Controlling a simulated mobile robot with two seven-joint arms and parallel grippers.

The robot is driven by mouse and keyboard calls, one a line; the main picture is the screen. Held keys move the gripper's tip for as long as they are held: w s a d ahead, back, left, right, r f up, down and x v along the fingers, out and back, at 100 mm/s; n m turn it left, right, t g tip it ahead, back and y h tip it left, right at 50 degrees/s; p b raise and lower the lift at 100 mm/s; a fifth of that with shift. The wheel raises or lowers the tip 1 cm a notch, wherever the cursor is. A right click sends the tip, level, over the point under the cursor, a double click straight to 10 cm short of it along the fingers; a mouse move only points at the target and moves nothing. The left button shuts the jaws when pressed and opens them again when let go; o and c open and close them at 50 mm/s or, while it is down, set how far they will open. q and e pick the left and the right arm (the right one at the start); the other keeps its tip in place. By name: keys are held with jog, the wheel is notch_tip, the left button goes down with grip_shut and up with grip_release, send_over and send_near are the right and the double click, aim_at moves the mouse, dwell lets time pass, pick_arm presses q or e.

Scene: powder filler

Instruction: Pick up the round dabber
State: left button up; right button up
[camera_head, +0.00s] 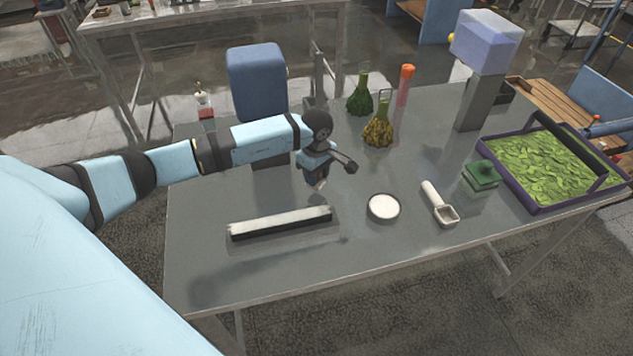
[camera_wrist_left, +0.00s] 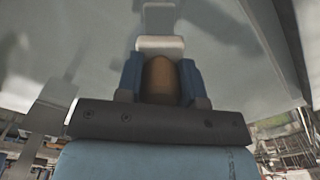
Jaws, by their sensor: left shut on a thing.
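My left gripper (camera_head: 320,181) is over the middle of the table, behind the long white-topped bar. In the left wrist view its blue fingers (camera_wrist_left: 161,82) are shut on the round dabber, which shows a brown rounded handle (camera_wrist_left: 161,80) and a pale end (camera_wrist_left: 160,45) beyond the fingertips. In the head view only a small pale-tan bit of the dabber (camera_head: 320,184) shows under the gripper. The dabber seems to be held above the table, but the gap is hard to judge. My right gripper is not in view.
The long bar (camera_head: 280,222), a round white dish (camera_head: 383,207), a white scoop (camera_head: 440,204) and a green block (camera_head: 480,176) lie on the grey table (camera_head: 330,265). Flasks (camera_head: 378,130) stand behind. A purple-rimmed tray (camera_head: 540,208) of green leaves is at right. The front is clear.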

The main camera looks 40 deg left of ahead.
pick_arm(q)
notch_tip(320, 180, up, 17)
jog(key=b, duration=0.2)
jog(key=shift+b, duration=0.35)
jog(key=shift+f, duration=0.1)
jog(key=o, duration=0.4)
jog(key=shift+c, duration=1.2)
